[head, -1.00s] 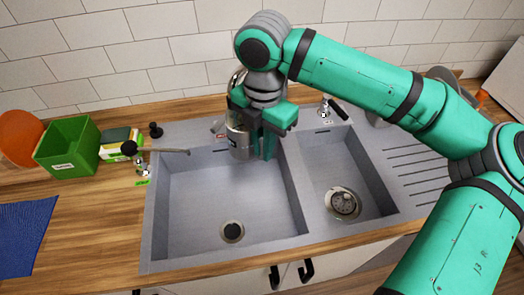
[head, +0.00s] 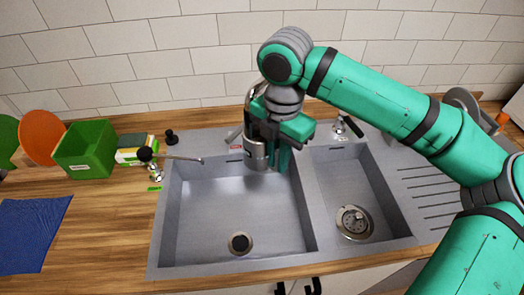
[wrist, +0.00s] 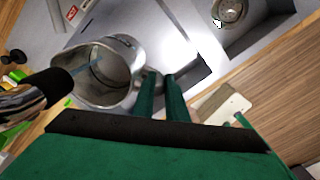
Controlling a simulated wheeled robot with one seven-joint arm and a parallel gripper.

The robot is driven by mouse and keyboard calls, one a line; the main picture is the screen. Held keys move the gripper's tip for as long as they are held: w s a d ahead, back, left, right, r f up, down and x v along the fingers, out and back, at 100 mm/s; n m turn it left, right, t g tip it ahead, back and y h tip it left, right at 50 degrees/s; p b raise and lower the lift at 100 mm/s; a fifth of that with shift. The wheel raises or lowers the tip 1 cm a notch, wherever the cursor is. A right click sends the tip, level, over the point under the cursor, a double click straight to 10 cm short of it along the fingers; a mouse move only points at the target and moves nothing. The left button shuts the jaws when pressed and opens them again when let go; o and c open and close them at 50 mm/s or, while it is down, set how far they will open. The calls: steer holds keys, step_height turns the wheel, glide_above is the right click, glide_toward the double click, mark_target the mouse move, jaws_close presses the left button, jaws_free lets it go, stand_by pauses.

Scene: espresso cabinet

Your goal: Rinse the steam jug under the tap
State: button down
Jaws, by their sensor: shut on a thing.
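The steel steam jug (head: 255,158) is in my gripper (head: 281,150), over the back right part of the large sink basin (head: 225,205). In the wrist view the jug (wrist: 124,88) has its open mouth towards the camera, and the green fingers (wrist: 160,95) are closed at its side. A steel tap (head: 251,96) arches behind my gripper, partly hidden. In the wrist view the tap's black-tipped spout (wrist: 50,90) reaches the jug's rim. A thin pale blue streak runs from it into the mouth and looks like water.
A thin-spouted tap (head: 180,158) stands at the left, a black-handled one (head: 345,126) at the right. The small basin (head: 350,190) is empty. A green bin (head: 87,150), sponges (head: 137,148) and a blue cloth (head: 32,232) lie left. A tiled wall (head: 180,60) closes the back.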

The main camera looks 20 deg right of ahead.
steer(key=shift+s+d, duration=0.2)
steer(key=shift+d, duration=0.1)
steer(key=shift+w+a, duration=0.1)
steer(key=shift+a, duration=0.05)
steer(key=shift+w+a, duration=0.3)
steer(key=shift+a, duration=0.05)
steer(key=shift+s, duration=0.1)
steer(key=shift+s, duration=0.2)
steer(key=s+a, duration=0.4)
steer(key=s, duration=0.2)
steer(key=shift+a, duration=0.2)
stand_by(0.7)
